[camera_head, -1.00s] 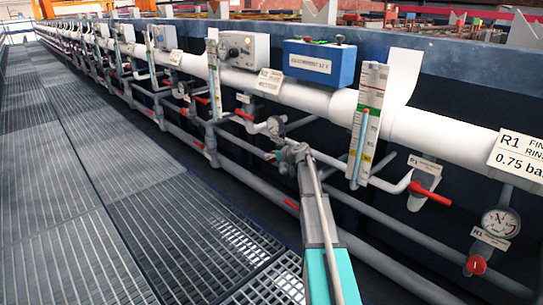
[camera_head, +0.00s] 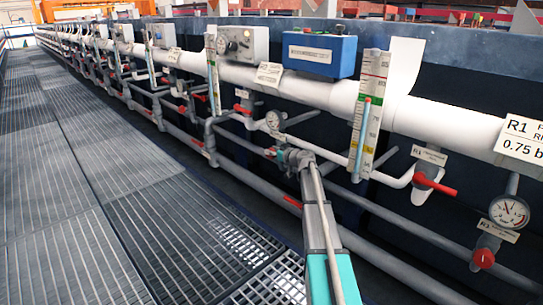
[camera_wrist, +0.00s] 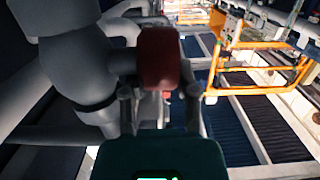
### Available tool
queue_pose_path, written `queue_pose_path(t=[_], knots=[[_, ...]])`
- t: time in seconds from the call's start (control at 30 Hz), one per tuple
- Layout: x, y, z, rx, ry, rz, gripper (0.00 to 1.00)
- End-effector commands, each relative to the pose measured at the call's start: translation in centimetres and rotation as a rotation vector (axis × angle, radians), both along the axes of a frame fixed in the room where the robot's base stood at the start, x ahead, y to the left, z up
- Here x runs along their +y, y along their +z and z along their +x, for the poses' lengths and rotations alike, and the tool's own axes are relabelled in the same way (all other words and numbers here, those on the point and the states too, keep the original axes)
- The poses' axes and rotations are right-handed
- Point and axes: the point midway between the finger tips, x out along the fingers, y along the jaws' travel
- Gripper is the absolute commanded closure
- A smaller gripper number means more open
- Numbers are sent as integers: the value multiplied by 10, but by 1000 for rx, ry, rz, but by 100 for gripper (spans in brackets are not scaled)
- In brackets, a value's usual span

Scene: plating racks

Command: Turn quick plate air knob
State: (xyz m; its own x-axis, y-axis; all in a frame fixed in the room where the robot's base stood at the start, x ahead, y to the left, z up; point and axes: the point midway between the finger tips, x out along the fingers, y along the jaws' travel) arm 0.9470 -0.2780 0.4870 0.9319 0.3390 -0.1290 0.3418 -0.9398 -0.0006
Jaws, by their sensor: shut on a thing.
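A dark red knob (camera_wrist: 160,58) sits upright in the middle of the wrist view, in front of grey pipework. My gripper (camera_wrist: 159,100) is shut on this knob, with one finger on each side of it. In the head view my gripper (camera_head: 290,157) is at the lower pipework, just below a round pressure gauge (camera_head: 273,120). There the knob is mostly hidden by my gripper. No readable label shows that this is the quick plate air knob.
A clear flow tube (camera_head: 368,115) and a red-handled valve (camera_head: 434,184) stand to the right of my gripper. A blue box (camera_head: 320,54) sits above on the white pipe (camera_head: 320,95). Grating floor (camera_head: 90,190) to the left is clear.

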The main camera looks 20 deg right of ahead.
Motion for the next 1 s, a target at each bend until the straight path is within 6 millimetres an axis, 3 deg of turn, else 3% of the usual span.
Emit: queue_pose_path(t=[0.37,0.4,0.57,1.0], knots=[[1,0,0,-13,0,4,100],[1,0,0,-13,0,4,55],[0,0,0,-13,0,4,26],[0,1,0,-10,0,2,26]])
